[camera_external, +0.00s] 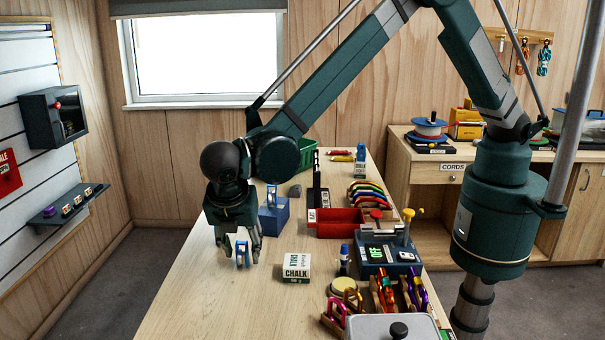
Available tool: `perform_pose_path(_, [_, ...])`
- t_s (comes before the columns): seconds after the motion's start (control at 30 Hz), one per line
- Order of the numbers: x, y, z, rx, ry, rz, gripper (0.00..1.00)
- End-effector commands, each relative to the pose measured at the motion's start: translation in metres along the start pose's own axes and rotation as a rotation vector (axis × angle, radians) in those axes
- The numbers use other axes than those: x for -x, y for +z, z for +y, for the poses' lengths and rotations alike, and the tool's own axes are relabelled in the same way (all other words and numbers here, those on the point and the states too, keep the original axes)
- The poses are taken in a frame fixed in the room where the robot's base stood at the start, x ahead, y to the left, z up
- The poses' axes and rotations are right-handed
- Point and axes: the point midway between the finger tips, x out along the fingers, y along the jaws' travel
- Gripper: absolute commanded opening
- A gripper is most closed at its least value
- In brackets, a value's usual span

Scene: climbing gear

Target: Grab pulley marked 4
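My gripper (240,252) points down low over the left part of the wooden table. Its fingers are spread, one on each side of a small blue pulley (242,256). A gap shows between the left finger and this pulley, and I cannot tell whether the right finger touches it. Any number on it is too small to read. Another blue pulley (271,196) is on a blue block (273,219) behind my gripper. Several small pulley-like items with pale labels stand on the dark wall shelf (66,210) at the left; their marks are not legible.
A white chalk box (296,267) stands right of my gripper. A green bin (307,153) is at the back. The table's front left is clear.

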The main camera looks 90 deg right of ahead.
Motion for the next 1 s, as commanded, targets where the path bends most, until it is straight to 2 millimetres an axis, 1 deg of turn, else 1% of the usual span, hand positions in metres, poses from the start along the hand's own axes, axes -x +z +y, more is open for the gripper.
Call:
perform_pose_path(0.37, [0.0001, -0.0001, 0.0, 0.0, 0.0, 0.0, 0.36])
perform_pose_path(0.47, [0.0001, -0.0001, 0.0, 0.0, 0.0, 0.0, 0.24])
perform_pose_path(0.6, [0.0001, -0.0001, -0.0001, 0.0, 0.0, 0.0, 0.06])
perform_pose_path(1.0, [0.0025, 0.0009, 0.0, 0.0, 0.0, 0.0, 0.06])
